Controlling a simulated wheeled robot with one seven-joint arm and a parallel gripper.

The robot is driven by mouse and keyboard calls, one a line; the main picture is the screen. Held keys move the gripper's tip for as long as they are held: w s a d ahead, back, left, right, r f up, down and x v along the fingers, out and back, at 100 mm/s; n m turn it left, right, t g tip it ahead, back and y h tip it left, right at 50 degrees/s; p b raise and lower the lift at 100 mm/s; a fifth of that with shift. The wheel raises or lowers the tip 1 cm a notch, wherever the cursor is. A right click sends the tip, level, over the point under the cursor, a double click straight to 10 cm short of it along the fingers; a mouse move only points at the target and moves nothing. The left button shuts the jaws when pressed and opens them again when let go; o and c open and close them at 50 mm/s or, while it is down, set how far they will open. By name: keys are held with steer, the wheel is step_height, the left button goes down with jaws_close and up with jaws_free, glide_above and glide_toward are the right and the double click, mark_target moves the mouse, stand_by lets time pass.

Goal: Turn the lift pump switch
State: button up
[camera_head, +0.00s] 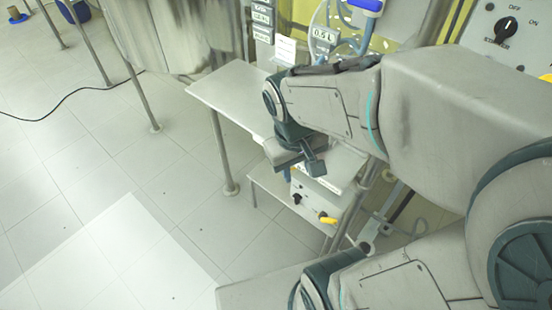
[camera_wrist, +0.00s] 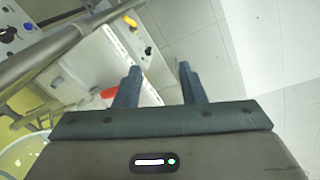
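A pale box (camera_head: 318,201) with a black knob (camera_head: 297,198) and a yellow handle (camera_head: 327,219) stands on a low shelf below my gripper (camera_head: 311,160). In the wrist view the box's knob (camera_wrist: 148,50) and yellow handle (camera_wrist: 130,20) lie beyond the fingertips. My gripper (camera_wrist: 158,68) is open, with an empty gap between its fingers, and looks apart from the box. Another panel at the upper right has a black rotary knob (camera_head: 506,28) marked OFF above. I cannot read which control is the lift pump switch.
A grey tabletop (camera_head: 232,95) lies left of my arm, with metal legs (camera_head: 218,150) below it. Blue-handled glassware (camera_head: 366,5) stands behind my arm. A red part (camera_wrist: 108,93) shows near my left finger. Tiled floor (camera_head: 90,180) at the left is mostly free, with a black cable (camera_head: 60,105).

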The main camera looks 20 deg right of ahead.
steer(key=w+d+f+n+g+h+b, duration=0.1)
steer(key=w+f+n+g+h+b, duration=0.2)
steer(key=f, duration=0.6)
steer(key=w+d+f+n+h+b, duration=0.1)
steer(key=f+n+h+b, duration=0.15)
steer(key=f+b, duration=0.5)
steer(key=n+t+h+b, duration=0.8)
steer(key=n+t+b, duration=0.4)
steer(key=n+b, duration=0.7)
glide_toward(297, 199)
steer(key=w+d+f+n+b, duration=0.1)
steer(key=w+d+n+b, duration=0.1)
steer(key=w+d, duration=0.2)
steer(key=shift+s+x, duration=0.25)
steer(key=shift+x, duration=0.9)
steer(key=shift+d, duration=0.15)
jaws_close()
